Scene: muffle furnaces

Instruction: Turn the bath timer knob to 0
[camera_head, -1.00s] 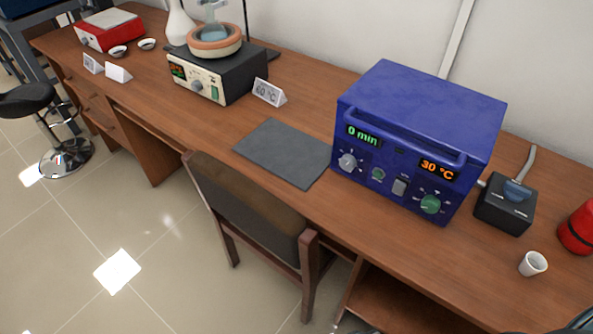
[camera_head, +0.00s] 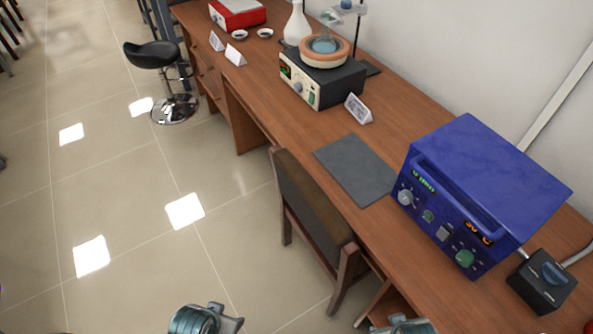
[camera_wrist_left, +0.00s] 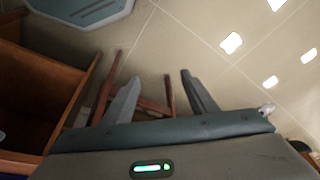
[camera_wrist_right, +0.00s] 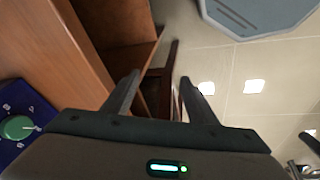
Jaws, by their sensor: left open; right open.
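The blue box-shaped unit (camera_head: 490,180) stands on the wooden bench at right. Its front has a green display (camera_head: 424,181), too slanted to read surely, above a pale grey knob (camera_head: 405,197). An orange display (camera_head: 479,232) sits above a green knob (camera_head: 465,257); that green knob also shows in the right wrist view (camera_wrist_right: 17,128). My left gripper (camera_wrist_left: 160,77) is open and empty over the floor and chair. My right gripper (camera_wrist_right: 160,77) is open and empty in front of the bench edge. Both are low in the head view, apart from the unit and its knobs.
A chair (camera_head: 315,215) stands against the bench front. A grey mat (camera_head: 357,170) lies left of the blue unit. A black switch box (camera_head: 541,285) stands right of it. A black heater (camera_head: 335,85) with a bowl stands farther back. The floor at left is open.

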